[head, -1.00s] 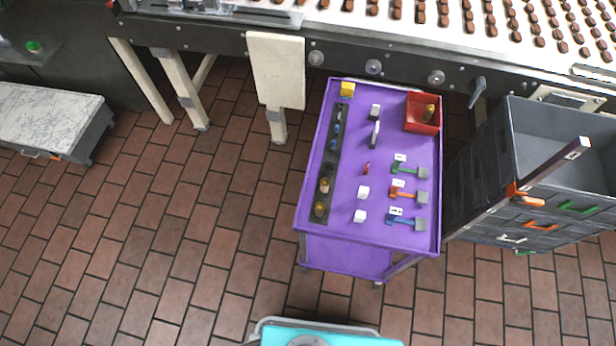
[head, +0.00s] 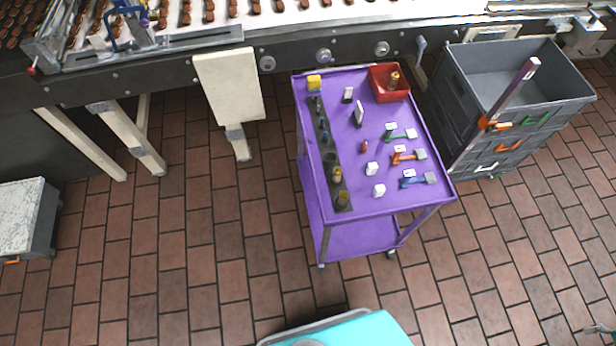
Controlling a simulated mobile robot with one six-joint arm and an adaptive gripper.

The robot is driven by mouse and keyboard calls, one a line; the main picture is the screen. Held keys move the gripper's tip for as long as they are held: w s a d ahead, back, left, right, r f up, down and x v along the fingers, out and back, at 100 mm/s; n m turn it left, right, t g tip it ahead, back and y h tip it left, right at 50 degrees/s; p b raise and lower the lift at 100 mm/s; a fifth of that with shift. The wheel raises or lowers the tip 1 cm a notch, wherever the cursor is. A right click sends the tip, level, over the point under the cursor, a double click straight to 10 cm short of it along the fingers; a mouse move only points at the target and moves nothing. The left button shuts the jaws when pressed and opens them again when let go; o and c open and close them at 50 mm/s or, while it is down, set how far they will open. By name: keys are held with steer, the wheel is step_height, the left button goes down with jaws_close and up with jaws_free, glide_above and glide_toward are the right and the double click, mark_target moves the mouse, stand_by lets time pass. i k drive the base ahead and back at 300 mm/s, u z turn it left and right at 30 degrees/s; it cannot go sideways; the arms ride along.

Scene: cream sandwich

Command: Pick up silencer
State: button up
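A purple trolley (head: 365,203) carries several small parts. A dark strip (head: 330,158) along its left side holds small dark and blue fittings and, at the near end, two brass-coloured parts (head: 341,198). Another brass-coloured part (head: 393,80) stands in a red bin (head: 378,92) at the back right. A small dark red part (head: 364,146) stands mid-tray. I cannot tell for sure which of these is the silencer. My gripper is not clearly in view.
Green (head: 405,134), orange (head: 404,157) and blue (head: 412,182) handled tools lie on the trolley's right. Grey stacked crates (head: 463,95) stand close to its right. A conveyor (head: 290,52) runs behind. Tiled floor (head: 220,250) is open in front and left.

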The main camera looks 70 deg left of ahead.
mark_target(338, 171)
steer(key=k, duration=1.15)
steer(key=u, duration=2.1)
